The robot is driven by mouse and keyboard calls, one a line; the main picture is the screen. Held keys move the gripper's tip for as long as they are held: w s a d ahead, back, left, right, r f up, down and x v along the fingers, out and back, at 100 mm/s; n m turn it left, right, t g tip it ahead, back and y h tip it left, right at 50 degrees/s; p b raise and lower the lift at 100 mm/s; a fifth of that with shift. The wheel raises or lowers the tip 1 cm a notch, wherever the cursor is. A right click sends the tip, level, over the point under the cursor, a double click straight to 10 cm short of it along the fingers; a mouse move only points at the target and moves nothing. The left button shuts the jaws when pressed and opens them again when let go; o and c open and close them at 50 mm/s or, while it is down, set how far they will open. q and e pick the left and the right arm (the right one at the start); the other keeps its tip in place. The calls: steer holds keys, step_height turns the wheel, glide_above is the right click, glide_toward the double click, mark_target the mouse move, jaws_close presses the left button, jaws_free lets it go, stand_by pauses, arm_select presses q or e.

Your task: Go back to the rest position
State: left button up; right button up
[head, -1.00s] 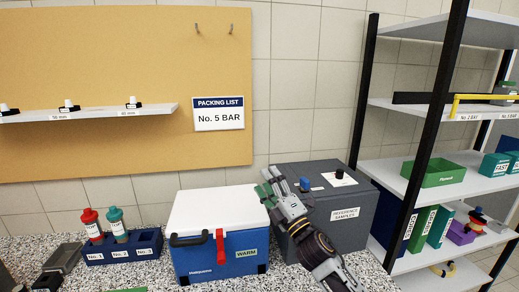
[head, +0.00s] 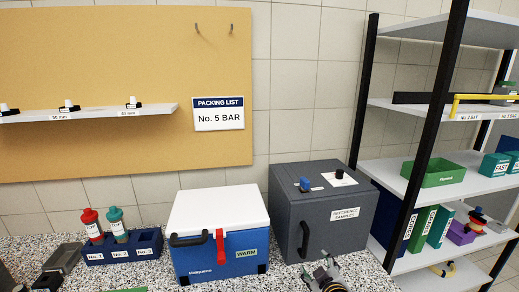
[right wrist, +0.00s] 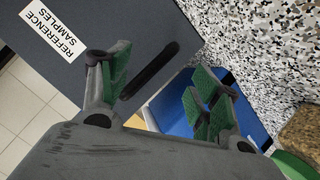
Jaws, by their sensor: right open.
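My right gripper (head: 324,272) is low at the bottom edge of the head view, in front of the dark grey box (head: 290,205) labelled Reference Samples. In the right wrist view its green-padded fingers (right wrist: 160,90) are apart, with nothing between them. The grey box (right wrist: 120,25) and part of the blue cooler (right wrist: 180,108) show beyond the fingers there. My left gripper is not in view.
The blue cooler (head: 215,255) with a white lid stands left of the grey box. A blue rack (head: 100,254) with a red and a teal bottle is farther left. A black-framed shelf (head: 435,170) stands at the right. Speckled counter lies in front.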

steer(key=s+d+f+m+g, duration=0.25)
steer(key=s+f+g, duration=0.3)
steer(key=s, duration=0.55)
steer(key=s+d+f+m+g, duration=0.2)
steer(key=s+f+m+g, duration=0.15)
steer(key=s+f, duration=0.6)
steer(key=s+f+g, duration=0.1)
steer(key=s+f, duration=0.2)
steer(key=f, duration=1.3)
steer(key=s+f+g, duration=0.1)
steer(key=s+f, duration=0.1)
steer(key=f, duration=1.3)
steer(key=s+d+f, duration=0.2)
steer(key=s+f, duration=0.8)
steer(key=s, duration=0.1)
steer(key=s+d+f+n+b, duration=0.1)
steer(key=s+d+f, duration=0.1)
steer(key=s+f, duration=0.8)
steer(key=shift+s+g, duration=0.4)
steer(key=shift+s, duration=0.3)
steer(key=shift+s, duration=0.1)
